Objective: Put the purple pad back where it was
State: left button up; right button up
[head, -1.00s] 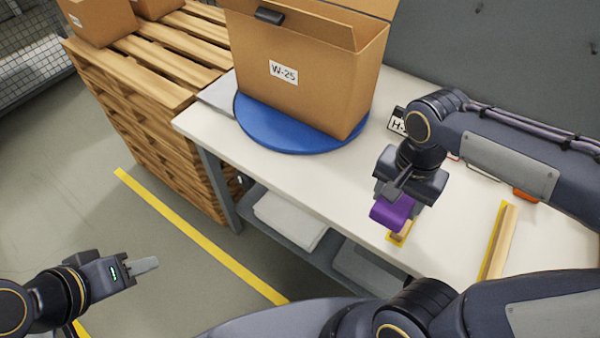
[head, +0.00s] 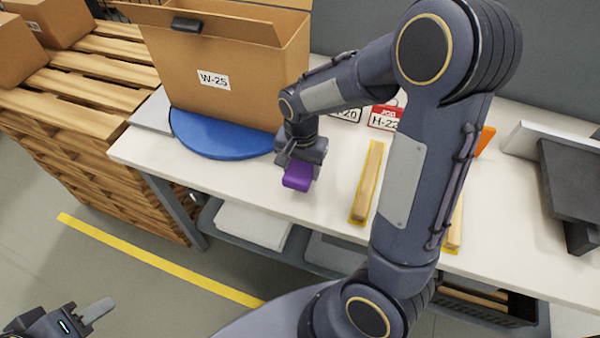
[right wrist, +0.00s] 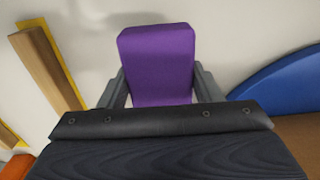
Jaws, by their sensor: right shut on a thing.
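The purple pad (head: 297,176) is held in my right gripper (head: 299,164) over the white table, between the blue turntable and a wooden strip. In the right wrist view the purple pad (right wrist: 158,62) sits between both fingers of my right gripper (right wrist: 158,88), which is shut on it. A shadow shows on the table beside the pad; the exact height is hard to tell. My left gripper (head: 97,311) is at the bottom left, away from the table, with its fingers seen edge-on, so its opening is unclear.
An open carton marked W-25 (head: 213,80) stands on the blue turntable (head: 205,137). A wooden strip on a yellow outline (head: 367,183) lies right of the pad; a second strip (head: 454,225) is partly behind my arm. Label cards (head: 384,117) lie behind. Dark blocks (head: 572,175) stand far right.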

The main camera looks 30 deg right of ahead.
aim_at(300, 174)
jog(key=shift+w+f, duration=0.2)
jog(key=shift+f, duration=1.55)
jog(key=shift+f, duration=0.25)
jog(key=o, duration=0.9)
jog(key=shift+o, duration=0.2)
jog(key=shift+r, duration=0.2)
